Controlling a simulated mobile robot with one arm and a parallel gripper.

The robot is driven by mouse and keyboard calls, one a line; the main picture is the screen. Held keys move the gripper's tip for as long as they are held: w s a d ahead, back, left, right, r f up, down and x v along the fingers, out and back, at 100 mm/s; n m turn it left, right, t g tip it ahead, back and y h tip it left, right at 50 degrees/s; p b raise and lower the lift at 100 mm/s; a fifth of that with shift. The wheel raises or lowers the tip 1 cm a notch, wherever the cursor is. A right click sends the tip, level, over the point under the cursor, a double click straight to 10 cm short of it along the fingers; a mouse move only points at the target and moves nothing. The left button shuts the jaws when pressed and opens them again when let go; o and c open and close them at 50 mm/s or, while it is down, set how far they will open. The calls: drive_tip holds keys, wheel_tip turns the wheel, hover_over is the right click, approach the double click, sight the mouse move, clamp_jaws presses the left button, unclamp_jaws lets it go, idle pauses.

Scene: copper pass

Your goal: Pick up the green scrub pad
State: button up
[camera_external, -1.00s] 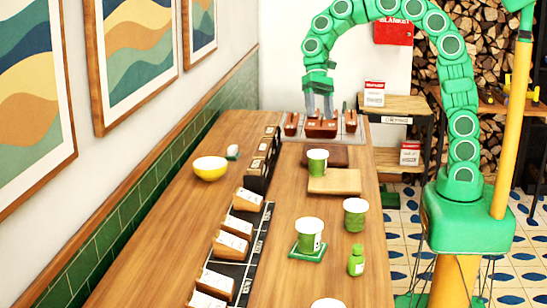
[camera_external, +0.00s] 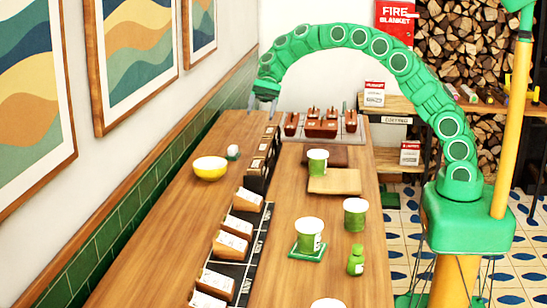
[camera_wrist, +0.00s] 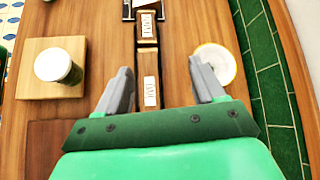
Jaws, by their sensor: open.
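My gripper (camera_external: 263,106) is open and empty above the far end of the wooden counter, left of the tray of copper pieces. In the wrist view its two grey fingers (camera_wrist: 160,92) are spread apart with nothing between them. A flat green square (camera_external: 306,254) lies under a white-lidded green cup (camera_external: 310,235) on the near right half of the counter. I cannot tell for certain which of these is the green scrub pad. Neither shows clearly in the wrist view.
A row of labelled packets (camera_external: 239,224) runs along the middle of the counter. More lidded cups (camera_external: 355,215), a wooden board (camera_external: 335,182) and a green bottle (camera_external: 356,260) stand to its right. The wall (camera_external: 120,215) borders the left edge. The counter's near left is clear.

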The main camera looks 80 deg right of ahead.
drive_tip(key=w+d+f+m+t+y, duration=0.1)
drive_tip(key=w+d+f+m, duration=0.15)
drive_tip(key=d, duration=0.25)
drive_tip(key=w+d+f+m+t, duration=0.1)
drive_tip(key=w+d+f, duration=0.2)
drive_tip(key=w+d, duration=0.15)
drive_tip(key=m+t, duration=0.1)
drive_tip(key=m, duration=0.2)
approach(233, 146)
drive_tip(key=x, duration=0.5)
drive_tip(key=shift+a+f, duration=0.15)
drive_tip(key=shift+a, duration=0.05)
drive_tip(key=shift+x, duration=2.6)
drive_tip(key=shift+d+f, duration=0.1)
drive_tip(key=shift+f, duration=0.05)
drive_tip(key=c, duration=0.9)
